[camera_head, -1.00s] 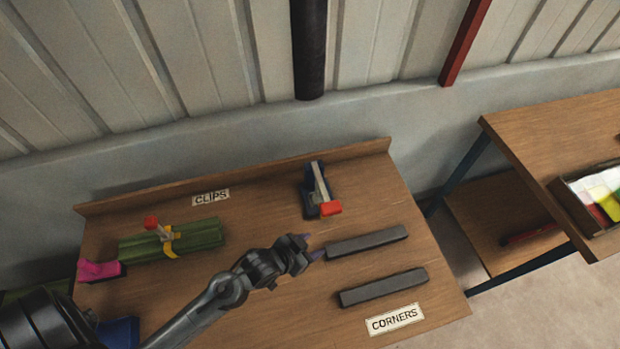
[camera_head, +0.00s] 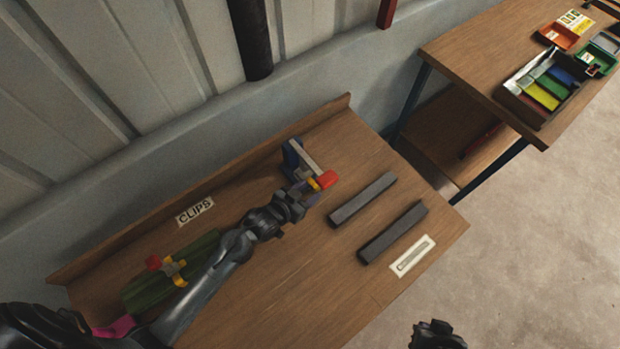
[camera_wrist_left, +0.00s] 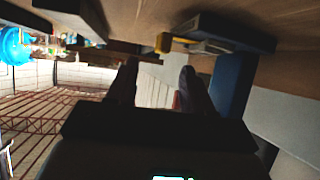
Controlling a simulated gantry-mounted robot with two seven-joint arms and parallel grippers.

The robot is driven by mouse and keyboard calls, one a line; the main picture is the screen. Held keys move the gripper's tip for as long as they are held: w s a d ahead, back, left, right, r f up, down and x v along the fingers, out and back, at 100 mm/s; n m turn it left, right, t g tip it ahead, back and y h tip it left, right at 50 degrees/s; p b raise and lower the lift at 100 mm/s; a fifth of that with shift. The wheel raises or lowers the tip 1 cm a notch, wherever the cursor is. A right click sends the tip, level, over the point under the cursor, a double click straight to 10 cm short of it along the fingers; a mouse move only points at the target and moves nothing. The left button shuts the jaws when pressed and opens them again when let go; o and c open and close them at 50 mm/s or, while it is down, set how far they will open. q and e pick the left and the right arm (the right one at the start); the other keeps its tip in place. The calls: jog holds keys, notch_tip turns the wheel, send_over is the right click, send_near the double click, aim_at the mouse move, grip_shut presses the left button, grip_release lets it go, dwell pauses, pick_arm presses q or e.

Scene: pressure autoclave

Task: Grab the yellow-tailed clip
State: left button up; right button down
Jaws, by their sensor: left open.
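A clip with a blue body (camera_head: 291,156), a grey bar, a red end (camera_head: 328,180) and a small yellow part (camera_head: 313,184) is at the back right of the bench. My left gripper (camera_head: 305,194) is open, just in front of the clip's red and yellow end. In the left wrist view its two fingers (camera_wrist_left: 157,88) are apart with nothing seen between them. The yellow part (camera_wrist_left: 163,43) and a blue piece (camera_wrist_left: 232,84) show beyond the fingers. Contact cannot be told. My right gripper (camera_head: 437,335) is only partly in view at the bottom edge.
Two grey bars (camera_head: 363,198) lie right of the gripper, near a white label (camera_head: 412,256). A raised back edge (camera_head: 215,180) borders the bench. A second table (camera_head: 480,60) holds trays.

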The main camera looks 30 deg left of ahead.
aim_at(316, 187)
pick_arm(q)
jog(key=shift+b+x, duration=0.3)
jog(key=shift+x, duration=2.35)
jog(key=shift+s+a+f, duration=0.1)
jog(key=shift+c, duration=0.4)
grip_shut()
